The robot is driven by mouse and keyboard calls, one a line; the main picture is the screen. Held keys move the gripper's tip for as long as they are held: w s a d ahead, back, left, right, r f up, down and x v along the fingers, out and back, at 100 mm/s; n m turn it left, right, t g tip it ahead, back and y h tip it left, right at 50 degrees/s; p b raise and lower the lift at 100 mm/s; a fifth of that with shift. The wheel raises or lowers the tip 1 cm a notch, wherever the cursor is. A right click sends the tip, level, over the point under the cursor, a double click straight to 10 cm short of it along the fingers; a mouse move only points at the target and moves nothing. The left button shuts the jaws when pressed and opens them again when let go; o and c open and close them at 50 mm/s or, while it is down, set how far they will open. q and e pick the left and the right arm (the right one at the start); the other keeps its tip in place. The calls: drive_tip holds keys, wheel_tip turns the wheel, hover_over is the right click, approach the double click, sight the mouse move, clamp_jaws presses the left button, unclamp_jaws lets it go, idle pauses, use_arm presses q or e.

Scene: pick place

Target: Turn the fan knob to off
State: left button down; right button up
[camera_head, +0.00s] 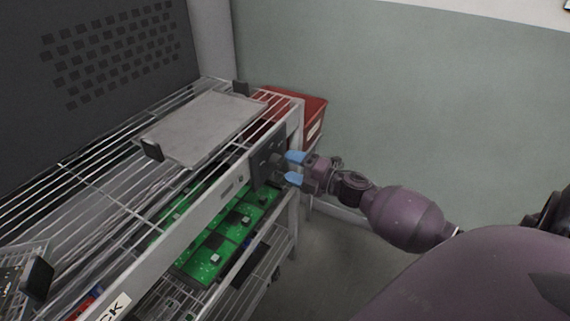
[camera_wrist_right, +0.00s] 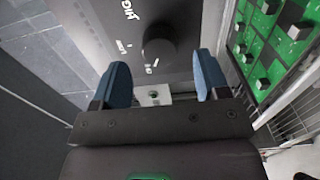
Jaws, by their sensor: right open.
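The fan knob (camera_wrist_right: 158,50) is a round dark knob on a dark grey control panel (camera_wrist_right: 100,20), with white markings around it in the right wrist view. In the head view the panel (camera_head: 266,152) is mounted at the end of the wire rack's front rail. My right gripper (camera_head: 292,169) is at the panel; its blue fingertips also show in the right wrist view (camera_wrist_right: 160,84). The fingers are open and apart, on either side of the line to the knob. I cannot tell whether either touches the knob. The left gripper is not in view.
A wire rack (camera_head: 120,165) carries a flat grey plate (camera_head: 205,127) on top. Green circuit boards (camera_head: 210,238) lie on the level below. A red bin (camera_head: 300,112) stands behind the panel. The wall side at the right is open.

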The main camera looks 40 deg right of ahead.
drive_tip(key=v, duration=0.7)
drive_tip(key=shift+s, duration=0.3)
drive_tip(key=shift+d, duration=0.15)
drive_tip(key=s+a+f+m+g+h+p, duration=0.1)
drive_tip(key=s+a+f+m+g+h, duration=0.1)
drive_tip(key=s+a+m, duration=0.3)
drive_tip(key=s+a+f+m+g+h+p, duration=0.1)
drive_tip(key=s+a+f+m+h, duration=0.1)
drive_tip(key=s+a+f+m, duration=0.3)
drive_tip(key=s+a+f+m+g+h+p, duration=0.2)
drive_tip(key=s+a+f+m+h, duration=0.1)
drive_tip(key=s+m, duration=0.6)
drive_tip(key=a+f+m, duration=0.1)
drive_tip(key=a+m, duration=0.1)
drive_tip(key=shift+s+a+f+m+g, duration=0.15)
drive_tip(key=shift+s+f+m+g, duration=0.1)
drive_tip(key=shift+s+m+g, duration=0.05)
